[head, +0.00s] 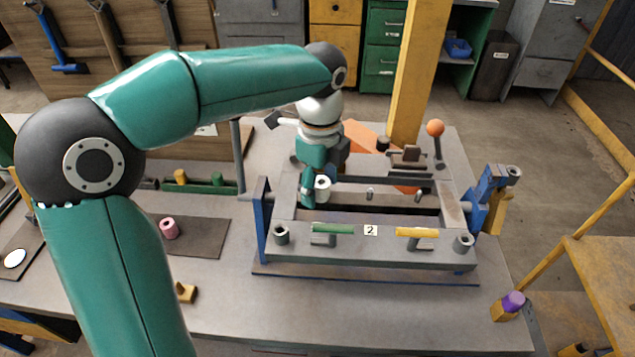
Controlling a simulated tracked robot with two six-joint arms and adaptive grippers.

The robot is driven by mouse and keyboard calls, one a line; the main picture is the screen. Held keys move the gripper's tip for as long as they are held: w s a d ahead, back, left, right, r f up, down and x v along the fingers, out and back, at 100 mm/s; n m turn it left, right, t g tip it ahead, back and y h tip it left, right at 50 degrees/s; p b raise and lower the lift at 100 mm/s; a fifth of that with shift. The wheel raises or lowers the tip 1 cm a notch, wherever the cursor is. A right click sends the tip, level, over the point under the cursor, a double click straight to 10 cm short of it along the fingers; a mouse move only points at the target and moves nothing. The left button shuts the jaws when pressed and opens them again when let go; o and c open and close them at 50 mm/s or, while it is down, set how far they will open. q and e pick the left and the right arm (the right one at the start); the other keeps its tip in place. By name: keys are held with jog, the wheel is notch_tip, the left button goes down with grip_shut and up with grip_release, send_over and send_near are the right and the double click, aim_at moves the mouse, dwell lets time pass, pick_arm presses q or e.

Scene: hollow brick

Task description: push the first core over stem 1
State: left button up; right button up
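A short white hollow core (322,188) is at my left gripper (315,184), above the left part of the grey frame (345,243). A green finger lies against the core's left side, and the gripper looks shut on it. The core's open top faces up. Two small grey stems stand further right in the frame, a middle stem (370,194) and a right stem (418,196). No stem shows under the core; that spot is hidden by the core and gripper, so I cannot tell whether the core is around one. My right gripper is not in view.
A pink core (169,229) stands on a dark mat (203,240) at the left. Blue brackets (488,200) hold the frame's ends. An orange-knobbed lever (436,130) rises behind it. A yellow post (416,75) stands at the back. The front table is mostly clear.

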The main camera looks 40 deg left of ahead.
pick_arm(q)
jog(key=shift+w+r, duration=0.1)
jog(key=shift+r, duration=0.55)
notch_tip(320, 180, up, 11)
jog(key=shift+f, duration=0.2)
